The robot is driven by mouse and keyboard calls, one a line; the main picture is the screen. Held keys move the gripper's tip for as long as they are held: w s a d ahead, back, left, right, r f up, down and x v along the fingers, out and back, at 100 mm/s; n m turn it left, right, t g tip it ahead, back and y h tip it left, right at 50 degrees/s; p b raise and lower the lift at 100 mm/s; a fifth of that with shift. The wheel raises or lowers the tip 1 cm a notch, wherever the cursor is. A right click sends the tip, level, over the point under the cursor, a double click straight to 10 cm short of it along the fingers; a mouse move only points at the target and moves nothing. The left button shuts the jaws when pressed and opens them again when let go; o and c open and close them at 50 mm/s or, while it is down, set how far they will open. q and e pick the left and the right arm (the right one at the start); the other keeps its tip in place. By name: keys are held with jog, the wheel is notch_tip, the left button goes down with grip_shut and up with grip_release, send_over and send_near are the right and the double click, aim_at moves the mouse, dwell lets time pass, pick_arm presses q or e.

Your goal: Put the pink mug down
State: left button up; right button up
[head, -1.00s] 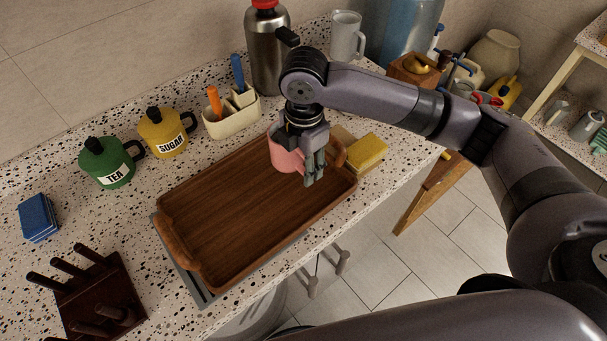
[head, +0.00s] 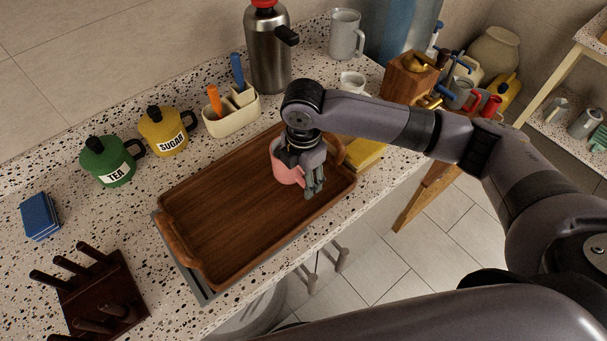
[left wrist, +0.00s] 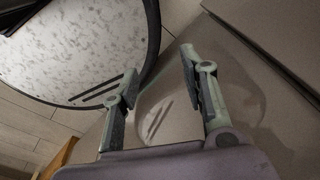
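The pink mug (head: 284,170) is over the right end of the brown wooden tray (head: 178,247) in the head view. It looks upright, low over the tray floor; I cannot tell whether its base touches. My right gripper (head: 314,187) comes down on the mug's right side and is shut on it, with the fingers hiding that side and any handle. My left gripper (left wrist: 160,75) shows only in the left wrist view; its fingers are apart with nothing between them, away from the mug.
Green tea (head: 108,164) and yellow sugar (head: 163,133) canisters, a utensil caddy (head: 232,115) and a steel flask (head: 268,55) stand behind the tray. A yellow sponge (head: 365,153) lies right of it. The tray's left and middle are clear.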

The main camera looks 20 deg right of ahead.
jog(key=shift+o, duration=1.2)
notch_tip(320, 180, up, 12)
jog(key=shift+r+b, duration=0.2)
jog(key=shift+b, duration=0.9)
jog(key=shift+f, duration=0.1)
